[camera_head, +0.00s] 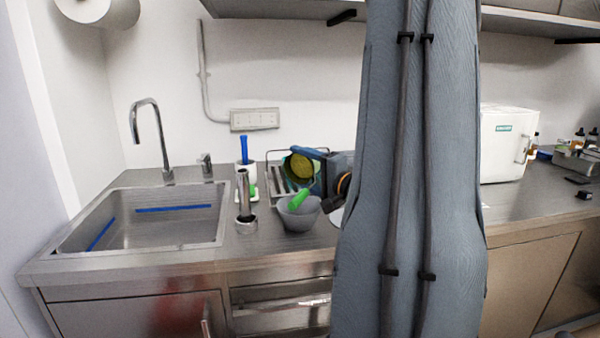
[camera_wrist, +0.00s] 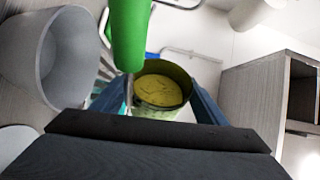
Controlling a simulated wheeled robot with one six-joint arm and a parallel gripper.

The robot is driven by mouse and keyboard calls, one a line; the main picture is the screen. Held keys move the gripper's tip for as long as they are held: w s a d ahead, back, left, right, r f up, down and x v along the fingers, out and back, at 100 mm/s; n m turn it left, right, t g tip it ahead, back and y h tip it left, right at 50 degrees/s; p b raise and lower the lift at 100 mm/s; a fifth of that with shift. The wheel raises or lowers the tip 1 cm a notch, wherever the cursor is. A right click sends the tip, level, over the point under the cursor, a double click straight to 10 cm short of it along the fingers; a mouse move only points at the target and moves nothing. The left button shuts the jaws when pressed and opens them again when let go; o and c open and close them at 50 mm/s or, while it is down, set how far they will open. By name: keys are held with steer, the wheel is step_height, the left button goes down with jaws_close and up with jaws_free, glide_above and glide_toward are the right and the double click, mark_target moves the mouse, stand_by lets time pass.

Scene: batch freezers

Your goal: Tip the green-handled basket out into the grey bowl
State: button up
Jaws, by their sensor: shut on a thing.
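The green-handled basket is a small dark green round container (camera_wrist: 163,72) with yellow contents inside. In the wrist view it sits between the two blue fingers of my gripper (camera_wrist: 155,92), which is shut on it. Its green handle (camera_wrist: 128,32) sticks out toward the camera. In the head view the basket (camera_head: 287,166) is held tilted, with its open mouth and yellow contents facing the camera, and the handle (camera_head: 298,200) shows over the bowl. The grey bowl (camera_head: 299,219) stands on the counter below and in front of the basket. It is at the left in the wrist view (camera_wrist: 28,60). The bowl's inside is partly hidden.
A wire rack (camera_head: 273,190) stands behind the bowl. A steel cylinder (camera_head: 244,200) stands left of the bowl, near the sink (camera_head: 150,220). A white container with a blue-handled tool (camera_head: 245,160) is behind. A white box appliance (camera_head: 503,145) is at the right. My arm hides the middle counter.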

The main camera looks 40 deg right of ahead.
steer(key=shift+a+n+t+b, duration=0.15)
steer(key=shift+n+t+b, duration=0.55)
steer(key=shift+b, duration=1.85)
steer(key=shift+s+r+n+b, duration=0.1)
steer(key=shift+r+n+b, duration=0.05)
steer(key=shift+n+b, duration=0.55)
